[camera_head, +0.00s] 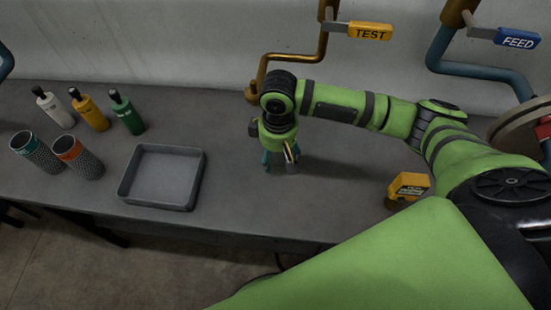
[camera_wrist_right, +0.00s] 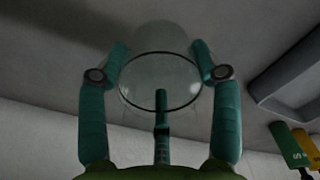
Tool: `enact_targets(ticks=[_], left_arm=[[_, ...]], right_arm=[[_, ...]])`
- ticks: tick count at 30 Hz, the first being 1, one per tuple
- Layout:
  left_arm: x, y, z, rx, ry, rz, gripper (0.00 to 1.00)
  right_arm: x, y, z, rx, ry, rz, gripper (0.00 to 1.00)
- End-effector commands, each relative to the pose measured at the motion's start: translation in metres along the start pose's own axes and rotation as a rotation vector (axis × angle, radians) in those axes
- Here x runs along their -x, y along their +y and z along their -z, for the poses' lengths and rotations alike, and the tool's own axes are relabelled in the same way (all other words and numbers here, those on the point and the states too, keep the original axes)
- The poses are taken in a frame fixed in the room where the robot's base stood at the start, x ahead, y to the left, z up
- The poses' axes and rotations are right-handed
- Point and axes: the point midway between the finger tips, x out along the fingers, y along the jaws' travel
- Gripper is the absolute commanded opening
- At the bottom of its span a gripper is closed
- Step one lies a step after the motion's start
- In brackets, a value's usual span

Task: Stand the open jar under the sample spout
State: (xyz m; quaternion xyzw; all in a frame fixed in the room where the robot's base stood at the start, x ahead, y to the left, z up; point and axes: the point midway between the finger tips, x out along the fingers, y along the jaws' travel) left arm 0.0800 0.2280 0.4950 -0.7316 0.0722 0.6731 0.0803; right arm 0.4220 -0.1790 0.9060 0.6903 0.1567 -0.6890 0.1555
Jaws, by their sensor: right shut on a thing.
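My right gripper (camera_head: 281,160) points down over the grey bench, below and just right of the brass sample spout (camera_head: 252,94). In the right wrist view its teal fingers (camera_wrist_right: 160,75) are shut on the clear glass jar (camera_wrist_right: 160,45), one on each side, with the round rim towards the camera. In the head view only a little of the jar (camera_head: 292,168) shows behind the gripper. I cannot tell whether its base touches the bench. The brass pipe carries a yellow TEST handle (camera_head: 370,31). My left gripper is not in view.
A shallow grey tray (camera_head: 163,203) lies left of the gripper. White, yellow and green bottles (camera_head: 127,112) and two mesh cups (camera_head: 78,158) stand further left. A yellow device (camera_head: 407,188) stands on the right. A blue FEED handle (camera_head: 517,38) is at the upper right.

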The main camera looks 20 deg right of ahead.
Motion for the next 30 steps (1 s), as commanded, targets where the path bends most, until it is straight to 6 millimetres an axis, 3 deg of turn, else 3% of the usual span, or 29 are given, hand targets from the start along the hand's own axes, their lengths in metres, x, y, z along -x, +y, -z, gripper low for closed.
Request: enact_targets(ticks=[5,14,25,26,27,30], left_arm=[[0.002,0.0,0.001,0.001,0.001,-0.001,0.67],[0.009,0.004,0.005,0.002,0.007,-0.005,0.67],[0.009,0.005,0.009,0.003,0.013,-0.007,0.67],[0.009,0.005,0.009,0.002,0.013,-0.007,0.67],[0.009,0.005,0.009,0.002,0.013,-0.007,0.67],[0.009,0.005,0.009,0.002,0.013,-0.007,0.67]], right_arm=[[-0.007,0.001,0.009,0.0,0.0,-0.002,0.27],[-0.044,0.001,0.009,0.0,0.0,-0.001,0.27],[-0.048,0.001,0.009,0.0,0.001,-0.002,0.27],[-0.049,0.001,0.009,0.0,0.001,-0.002,0.69],[-0.049,0.001,0.009,0.001,0.001,-0.002,0.85],[-0.049,0.001,0.009,0.0,0.001,-0.002,0.89]])
